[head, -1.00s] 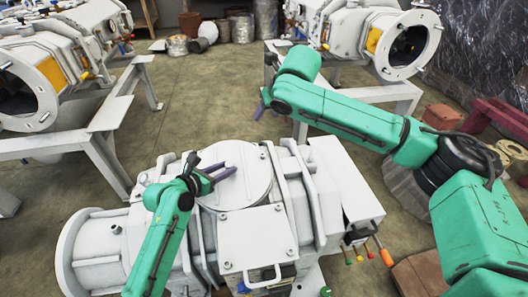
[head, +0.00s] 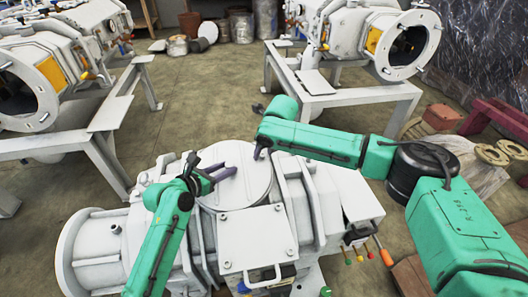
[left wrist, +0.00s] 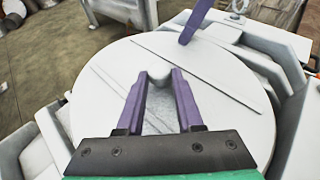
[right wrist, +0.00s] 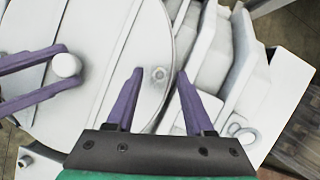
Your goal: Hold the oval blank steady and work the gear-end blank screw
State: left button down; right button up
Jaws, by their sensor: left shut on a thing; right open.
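The oval blank (head: 247,190) is a round white cover on top of the white vacuum machine. My left gripper (head: 229,172) is shut on its small round knob (left wrist: 158,73), with one finger on each side; the knob also shows in the right wrist view (right wrist: 66,65). A small round screw head (right wrist: 158,74), apparently the gear-end blank screw, sits at the blank's edge. My right gripper (right wrist: 158,76) is open, with its fingertips to either side of that screw in the picture. The gap between fingertips and screw is hard to judge. In the head view the right gripper (head: 260,154) is partly hidden.
A square plate with a handle (head: 258,242) lies in front of the blank. Raised ribs (right wrist: 205,55) run just right of the screw. Similar machines stand on white frames (head: 345,100) behind. Open floor (head: 205,95) lies between them.

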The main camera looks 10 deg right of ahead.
grip_shut()
jog(key=shift+m, duration=0.4)
jog(key=m, duration=0.1)
jog(key=m+h, duration=0.1)
jog(key=m, duration=0.1)
jog(key=shift+a+h, duration=0.25)
jog(key=shift+h, duration=0.05)
jog(key=m+h, duration=0.1)
jog(key=m, duration=0.3)
jog(key=shift+a, duration=0.15)
jog(key=m+h, duration=0.1)
jog(key=m, duration=0.1)
jog(key=m+h, duration=0.1)
jog(key=m, duration=0.1)
jog(key=shift+w+a+r+m+g, duration=0.1)
jog(key=shift+w+a+m+g, duration=0.05)
jog(key=shift+m+g, duration=0.2)
jog(key=shift+w+m+g+h, duration=0.15)
jog(key=shift+m+g+h, duration=0.35)
jog(key=shift+m, duration=1.15)
